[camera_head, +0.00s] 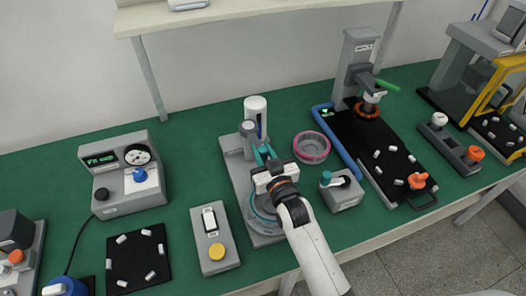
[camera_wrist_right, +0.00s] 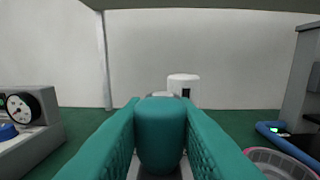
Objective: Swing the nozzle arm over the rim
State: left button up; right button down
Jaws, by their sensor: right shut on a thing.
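The dispensing station has a grey base (camera_head: 240,190), an upright post with a white-capped bottle (camera_head: 256,106), and a round teal-edged rim (camera_head: 256,212) at its near end, partly hidden by my arm. My right gripper (camera_head: 266,156) is over the station, beside the post. In the right wrist view, its teal fingers are closed on the sides of a rounded teal grip (camera_wrist_right: 160,135), which looks like the nozzle arm's handle. The rest of the nozzle arm is hidden behind the gripper and fingers. My left gripper is not in view.
A pink-rimmed bowl (camera_head: 311,147) and a small grey box with a teal knob (camera_head: 341,190) stand right of the station. A grey box with a yellow button (camera_head: 215,240) stands left. A gauge unit (camera_head: 122,174) is farther left. A press stand (camera_head: 357,70) stands behind right.

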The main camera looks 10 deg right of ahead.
jog(key=c, duration=1.2)
grip_release()
jog(key=shift+b+v, duration=1.05)
jog(key=shift+v, duration=4.95)
jog(key=shift+f, duration=0.1)
